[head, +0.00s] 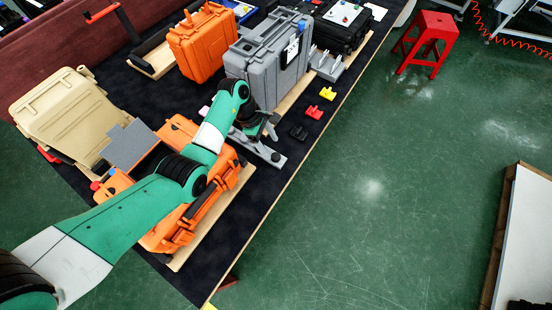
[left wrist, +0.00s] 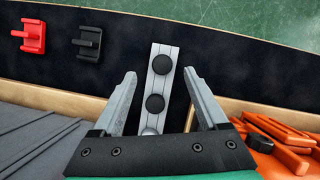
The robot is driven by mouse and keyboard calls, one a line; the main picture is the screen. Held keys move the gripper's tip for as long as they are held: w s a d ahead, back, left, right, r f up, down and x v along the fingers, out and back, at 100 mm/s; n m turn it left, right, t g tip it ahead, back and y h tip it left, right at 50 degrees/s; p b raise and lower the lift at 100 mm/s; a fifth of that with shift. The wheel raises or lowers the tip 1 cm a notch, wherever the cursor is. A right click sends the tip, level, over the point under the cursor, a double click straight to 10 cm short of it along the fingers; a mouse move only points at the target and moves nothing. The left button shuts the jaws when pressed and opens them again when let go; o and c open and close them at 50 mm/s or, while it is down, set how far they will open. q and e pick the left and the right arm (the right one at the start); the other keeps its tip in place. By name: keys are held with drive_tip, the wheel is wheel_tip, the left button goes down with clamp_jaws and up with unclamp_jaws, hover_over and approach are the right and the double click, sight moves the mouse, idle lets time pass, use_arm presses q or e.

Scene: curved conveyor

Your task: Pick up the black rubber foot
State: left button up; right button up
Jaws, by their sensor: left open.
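A pale metal bar (left wrist: 169,65) lies on the dark belt with round black rubber feet on its face. In the left wrist view one rubber foot (left wrist: 160,64) sits near the far end, and another foot (left wrist: 154,103) sits closer to me. A foot also shows at the bar's end in the head view (head: 276,157). My left gripper (left wrist: 160,74) is open and empty, its fingers on either side of the bar. In the head view my left gripper (head: 268,124) is above the bar, partly hiding it. My right gripper is not in view.
A black clip (left wrist: 89,44) and a red clip (left wrist: 29,36) lie beside the bar; a yellow clip (head: 327,94) lies farther along. An open orange case (head: 170,235) and a grey case (head: 262,62) flank the bar. Belt is clear toward its right edge.

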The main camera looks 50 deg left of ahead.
sight(276, 156)
use_arm(q)
drive_tip(key=shift+b+x, duration=1.4)
drive_tip(key=shift+x, duration=1.4)
drive_tip(key=shift+s, duration=0.2)
drive_tip(key=shift+r, duration=0.1)
drive_tip(key=shift+c, duration=0.3)
clamp_jaws()
